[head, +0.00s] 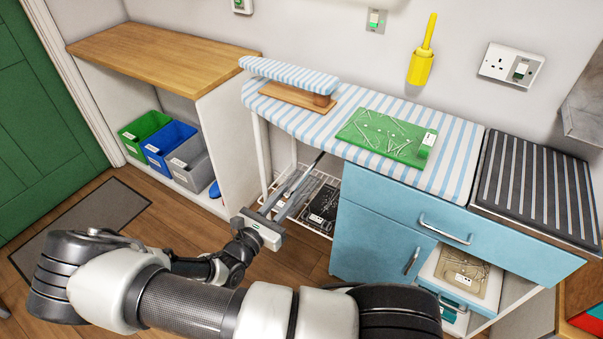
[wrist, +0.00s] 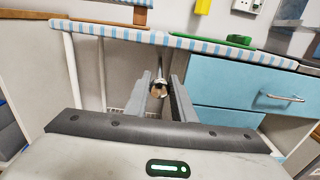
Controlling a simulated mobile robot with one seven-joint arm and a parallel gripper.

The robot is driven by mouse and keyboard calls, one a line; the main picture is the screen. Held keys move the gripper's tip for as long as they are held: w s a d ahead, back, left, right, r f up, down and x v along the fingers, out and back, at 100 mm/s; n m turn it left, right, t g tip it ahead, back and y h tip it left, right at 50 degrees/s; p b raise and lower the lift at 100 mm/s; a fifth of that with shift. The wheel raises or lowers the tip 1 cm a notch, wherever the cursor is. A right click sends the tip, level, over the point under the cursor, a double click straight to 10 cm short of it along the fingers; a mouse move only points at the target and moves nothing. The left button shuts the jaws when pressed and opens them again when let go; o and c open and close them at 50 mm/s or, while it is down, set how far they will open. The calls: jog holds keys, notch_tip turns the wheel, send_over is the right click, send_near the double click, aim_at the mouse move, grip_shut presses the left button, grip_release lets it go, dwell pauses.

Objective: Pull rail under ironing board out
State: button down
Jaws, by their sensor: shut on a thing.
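The blue-and-white striped ironing board (head: 375,103) lies along the wall; its front edge also shows in the wrist view (wrist: 230,47). Under it, a thin metal rail (head: 315,163) points toward me. In the wrist view the round end of the rail (wrist: 158,88) sits between the two fingers. My gripper (head: 292,193) reaches in below the board's left part and is shut on the rail near this end. The rail's far end is hidden under the board.
A white wire rack (head: 331,187) with dark contents stands below the rail. White legs (head: 260,150) are to its left, a blue cabinet (head: 375,240) to its right. A wooden-topped unit with colored bins (head: 170,142) stands at left. The floor before the gap is clear.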

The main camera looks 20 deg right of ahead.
jog(key=v, duration=0.6)
jog(key=shift+a, duration=0.1)
jog(key=shift+s+f, duration=0.1)
jog(key=c, duration=1.5)
grip_release()
jog(key=shift+a, duration=0.1)
jog(key=p+v, duration=0.1)
jog(key=v, duration=1.6)
jog(key=shift+s+a, duration=0.1)
jog(key=shift+s, duration=0.1)
